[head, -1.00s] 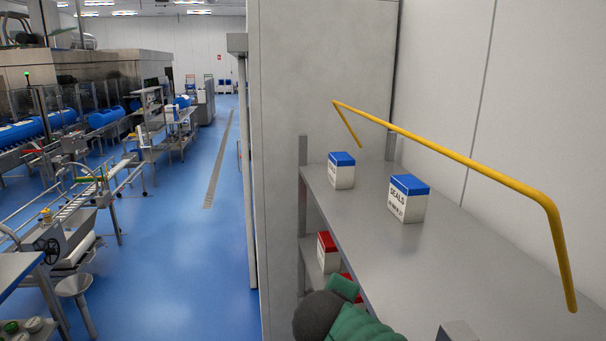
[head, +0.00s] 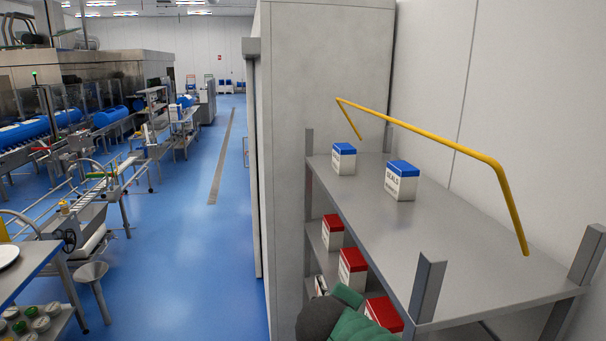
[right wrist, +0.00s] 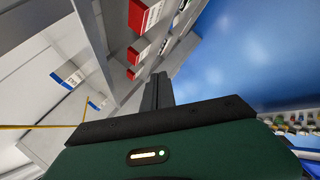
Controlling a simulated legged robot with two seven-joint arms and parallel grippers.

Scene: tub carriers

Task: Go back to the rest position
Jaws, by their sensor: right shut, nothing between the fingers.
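My right gripper (right wrist: 158,92) shows in the right wrist view as dark fingers shut together with nothing between them. It points away over the blue floor, apart from the shelf goods beside it. In the head view, a green and dark grey part of my right arm (head: 345,325) shows at the bottom edge, in front of the lower shelves; its fingers are hidden there. My left gripper is in neither view.
A grey shelf rack (head: 440,235) stands close on the right. Two blue-topped boxes (head: 402,182) and a yellow rail (head: 425,138) are on or above its top. Red-topped boxes (head: 352,268) sit on lower shelves. A table (head: 30,262) stands at left; the blue floor (head: 185,260) between is clear.

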